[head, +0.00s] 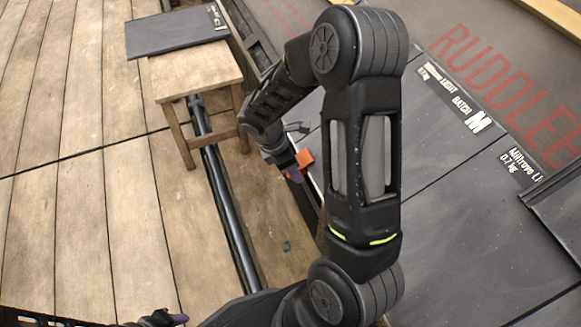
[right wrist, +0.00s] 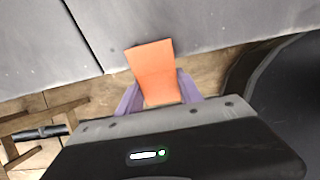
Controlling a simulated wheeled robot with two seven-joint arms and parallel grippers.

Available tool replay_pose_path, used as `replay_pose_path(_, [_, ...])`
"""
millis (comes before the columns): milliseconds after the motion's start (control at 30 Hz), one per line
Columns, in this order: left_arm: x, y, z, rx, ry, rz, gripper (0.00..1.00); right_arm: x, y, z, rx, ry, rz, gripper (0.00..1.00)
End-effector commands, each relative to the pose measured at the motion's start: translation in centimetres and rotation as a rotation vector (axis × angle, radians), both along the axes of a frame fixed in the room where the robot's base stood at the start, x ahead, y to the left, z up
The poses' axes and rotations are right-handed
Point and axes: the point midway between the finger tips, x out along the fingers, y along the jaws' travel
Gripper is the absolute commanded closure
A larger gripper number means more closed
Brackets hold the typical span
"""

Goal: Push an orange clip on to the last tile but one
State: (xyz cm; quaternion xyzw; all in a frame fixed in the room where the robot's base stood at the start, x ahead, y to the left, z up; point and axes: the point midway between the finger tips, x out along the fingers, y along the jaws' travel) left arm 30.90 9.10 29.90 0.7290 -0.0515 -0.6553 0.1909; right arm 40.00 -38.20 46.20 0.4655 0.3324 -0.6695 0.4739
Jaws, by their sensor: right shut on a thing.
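My right gripper (right wrist: 158,88) is shut on an orange clip (right wrist: 152,68), held between its purple fingers. In the right wrist view the clip's far end overlaps the edge of a grey roof tile (right wrist: 200,25); I cannot tell whether it touches. A joint between two tiles runs just left of the clip. In the head view the clip (head: 305,158) shows beside my right gripper (head: 292,172), at the left edge of the tiles (head: 440,220), partly hidden by my arm. My left gripper (head: 165,318) is at the bottom left edge, cut off; its opening does not show.
A wooden stool (head: 190,72) with a dark slate (head: 175,32) on it stands at the upper left. A dark pole (head: 225,195) runs along the plank floor (head: 80,210) beside the roof edge. Red lettering (head: 505,85) marks the underlay at the upper right. The left floor is clear.

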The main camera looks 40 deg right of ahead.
Motion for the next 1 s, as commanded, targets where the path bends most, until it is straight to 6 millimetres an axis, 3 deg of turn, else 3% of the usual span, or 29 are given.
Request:
replay_pose_path(33, [0.0,-0.01,0.65,0.0,0.0,0.0,0.64,-0.09,-0.22,0.68,-0.002,0.002,-0.003,1.0])
replay_pose_path(467, [0.0,-0.01,0.76,0.0,0.0,0.0,0.64,-0.11,-0.42,0.79,-0.003,0.001,-0.001,1.0])
replay_pose_path(500, [0.0,-0.01,0.76,0.0,0.0,0.0,0.64,-0.11,-0.42,0.79,-0.003,0.001,-0.001,0.54])
replay_pose_path(767, [0.01,0.0,0.74,0.0,0.0,0.0,0.64,-0.08,-0.32,0.74,-0.001,-0.001,0.0,0.33])
replay_pose_path(1000, [0.0,0.0,0.74,0.0,0.0,0.0,0.64,-0.07,-0.26,0.72,0.0,-0.001,0.0,0.32])
